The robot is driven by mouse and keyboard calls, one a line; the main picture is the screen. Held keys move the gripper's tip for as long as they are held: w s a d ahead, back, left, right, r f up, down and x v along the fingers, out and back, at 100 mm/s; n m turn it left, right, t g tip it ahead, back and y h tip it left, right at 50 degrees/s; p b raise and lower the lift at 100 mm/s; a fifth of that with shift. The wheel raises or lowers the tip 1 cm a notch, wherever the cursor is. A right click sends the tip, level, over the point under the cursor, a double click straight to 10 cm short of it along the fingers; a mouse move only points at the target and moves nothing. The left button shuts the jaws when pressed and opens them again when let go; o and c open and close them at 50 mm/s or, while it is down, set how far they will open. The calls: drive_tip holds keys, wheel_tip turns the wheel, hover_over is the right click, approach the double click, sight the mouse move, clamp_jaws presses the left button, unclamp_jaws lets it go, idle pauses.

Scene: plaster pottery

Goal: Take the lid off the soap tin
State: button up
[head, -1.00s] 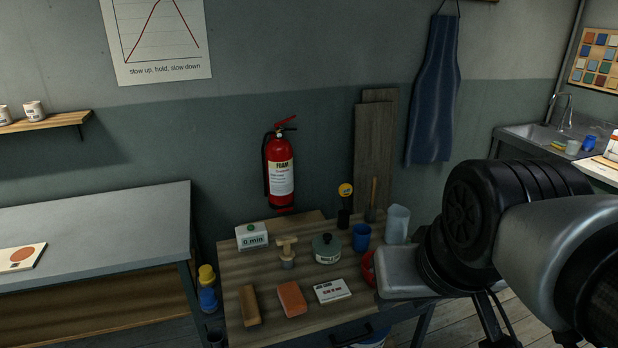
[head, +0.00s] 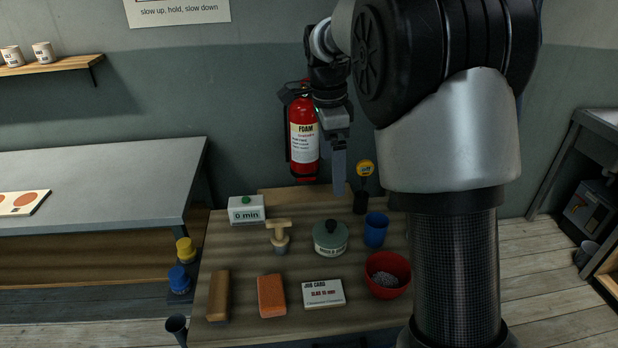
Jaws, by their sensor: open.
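The soap tin (head: 328,250) appears to be the round pale tin with dark lettering on the wooden table; its writing is too small to read surely. Its green-grey lid (head: 329,230) sits on top, with a dark round knob in the middle. My gripper (head: 339,188) is open and empty, pointing down, in front of the wall in the picture. It shows above the lid and apart from it; how far it is in depth is hard to tell. Its fingers overlap from this side.
Around the tin stand a blue cup (head: 376,230), a red bowl (head: 388,275) with grey contents, a wooden-handled tool (head: 279,236), a timer box (head: 247,209) and a yellow-topped item (head: 365,169). In front lie a job card (head: 323,293), an orange block (head: 271,296) and a wooden block (head: 218,296).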

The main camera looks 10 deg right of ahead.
drive_tip(key=w+a+f+m, duration=0.1)
drive_tip(key=w+f+m, duration=0.1)
drive_tip(key=w+f, duration=0.25)
drive_tip(key=b, duration=0.1)
hover_over(331, 222)
drive_tip(key=a, duration=0.1)
drive_tip(key=shift+m+g, duration=0.3)
wheel_tip(331, 222, down, 11)
drive_tip(key=shift+f, duration=0.15)
drive_tip(key=shift+d+f+b, duration=0.1)
drive_tip(key=shift+d+f, duration=0.1)
drive_tip(key=shift+f, duration=0.8)
drive_tip(key=shift+d+f+b, duration=0.1)
drive_tip(key=shift+d+f, duration=0.05)
drive_tip(key=shift+f, duration=0.9)
drive_tip(key=shift+d+f+b, duration=0.1)
drive_tip(key=shift+d+f, duration=0.1)
drive_tip(key=shift+f, duration=0.8)
drive_tip(key=c, duration=1.1)
